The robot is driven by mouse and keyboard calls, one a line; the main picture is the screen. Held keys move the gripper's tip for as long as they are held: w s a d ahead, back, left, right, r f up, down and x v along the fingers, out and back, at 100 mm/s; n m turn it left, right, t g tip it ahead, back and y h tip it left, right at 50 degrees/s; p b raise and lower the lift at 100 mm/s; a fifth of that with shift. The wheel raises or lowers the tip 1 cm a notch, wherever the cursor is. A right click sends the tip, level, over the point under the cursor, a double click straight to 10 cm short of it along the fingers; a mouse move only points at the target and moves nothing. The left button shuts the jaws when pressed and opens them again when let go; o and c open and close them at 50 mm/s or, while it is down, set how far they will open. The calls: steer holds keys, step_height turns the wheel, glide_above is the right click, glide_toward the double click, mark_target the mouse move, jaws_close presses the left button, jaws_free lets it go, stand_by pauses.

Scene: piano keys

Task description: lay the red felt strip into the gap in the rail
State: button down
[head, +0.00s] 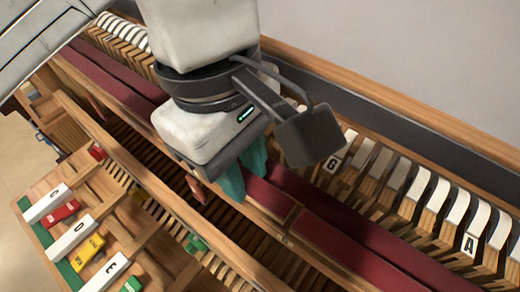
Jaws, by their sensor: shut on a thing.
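My gripper (240,185) has teal fingers and points down over the rail in the middle of the head view. It is shut on a short red felt strip (269,199), whose right part shows beside the fingers. The strip lies along the line of the rail's dark red felt (345,243), with a narrow seam between their ends. I cannot tell whether it rests fully down in the gap. The strip's left end and the gap there are hidden behind my gripper.
White-topped keys (457,208) run along the back right, some lettered. A wooden tray (30,212) at lower left holds lettered white keys and red, yellow and green blocks. A long wooden bar (150,180) runs in front of the rail. A grey wall stands behind.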

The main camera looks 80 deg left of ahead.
steer(key=shift+f, duration=0.1)
steer(key=c, duration=0.9)
jaws_free()
step_height(320, 180, up, 12)
steer(key=s+a, duration=0.1)
steer(key=shift+a, duration=0.2)
steer(key=shift+s, duration=0.15)
